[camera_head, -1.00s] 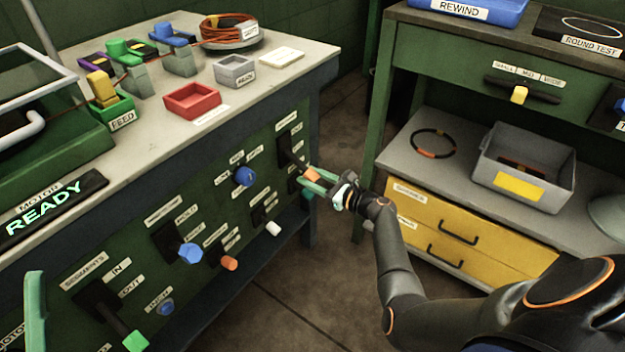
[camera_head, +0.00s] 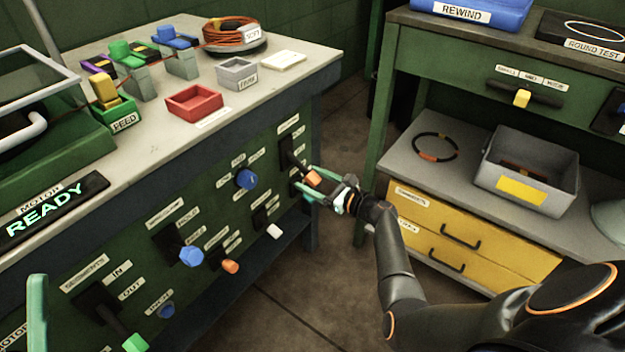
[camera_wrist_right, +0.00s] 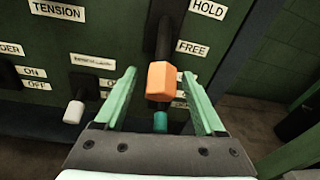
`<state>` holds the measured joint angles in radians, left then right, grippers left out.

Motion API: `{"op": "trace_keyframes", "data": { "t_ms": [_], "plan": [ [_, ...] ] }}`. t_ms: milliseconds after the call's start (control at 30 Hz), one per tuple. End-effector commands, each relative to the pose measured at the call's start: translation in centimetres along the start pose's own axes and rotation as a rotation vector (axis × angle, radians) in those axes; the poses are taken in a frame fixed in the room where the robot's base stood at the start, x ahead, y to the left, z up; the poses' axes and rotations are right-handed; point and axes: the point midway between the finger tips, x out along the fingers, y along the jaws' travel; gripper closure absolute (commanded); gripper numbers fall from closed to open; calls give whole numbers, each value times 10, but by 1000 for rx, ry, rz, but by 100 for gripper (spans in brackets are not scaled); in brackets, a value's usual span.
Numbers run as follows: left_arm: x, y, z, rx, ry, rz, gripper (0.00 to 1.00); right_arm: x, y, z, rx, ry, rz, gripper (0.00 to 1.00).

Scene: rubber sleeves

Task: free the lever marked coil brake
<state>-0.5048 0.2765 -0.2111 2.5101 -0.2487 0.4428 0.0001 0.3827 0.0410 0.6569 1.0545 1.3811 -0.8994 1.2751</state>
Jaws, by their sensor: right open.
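A lever with an orange knob (camera_head: 313,178) stands out from the green front panel at the right end of the bench. The labels HOLD and FREE sit beside its slot in the right wrist view; its name label is too small to read. The orange knob (camera_wrist_right: 160,80) hangs below the level of FREE there. My right gripper (camera_head: 316,183) is open, with one finger on each side of the knob. In the wrist view both fingers (camera_wrist_right: 163,98) stand clear of it. A mint-green finger, apparently of my left gripper (camera_head: 37,312), shows at the left edge.
A teal knob (camera_wrist_right: 160,122) shows just below the orange one. A white-knobbed lever (camera_head: 274,231), a blue knob (camera_head: 246,179) and several other levers are on the same panel. Yellow drawers (camera_head: 440,240) stand to the right, across a floor gap.

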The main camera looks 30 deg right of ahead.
Motion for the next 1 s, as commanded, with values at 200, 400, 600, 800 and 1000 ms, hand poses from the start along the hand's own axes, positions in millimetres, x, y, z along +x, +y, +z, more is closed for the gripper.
{"op": "trace_keyframes", "data": {
  "t_ms": [200,400,600,800,1000],
  "plan": [
    [3,-1,-1,-1,-7,0,50,-7,0,0,1,3,-1,28],
    [-2,-2,33,-33,-156,-14,50,-35,0,0,1,4,-1,28],
    [-18,3,79,-91,-358,-27,50,-64,0,1,0,4,0,28],
    [-42,12,118,-147,-548,-33,50,-94,0,1,0,3,0,28],
    [-62,20,143,-187,-677,-34,50,-116,0,0,0,2,0,28]
  ]
}}
